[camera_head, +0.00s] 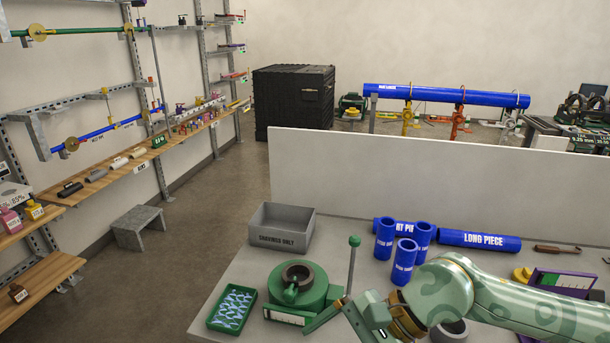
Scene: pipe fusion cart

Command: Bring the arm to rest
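My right arm comes in from the right, and its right gripper (340,331) is low over the front of the grey table (240,280). Its two fingers look spread apart, with nothing seen between them. The gripper is just right of and in front of a green round fixture (297,287) with a dark ring on top. My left gripper is not in view.
A grey bin (282,229), a green tray (232,308), upright blue pipe pieces (385,238) and a lying long blue piece (479,240) share the table. A purple-framed device (560,282) is at the right. A low white wall (420,180) stands behind. Shelves line the left wall.

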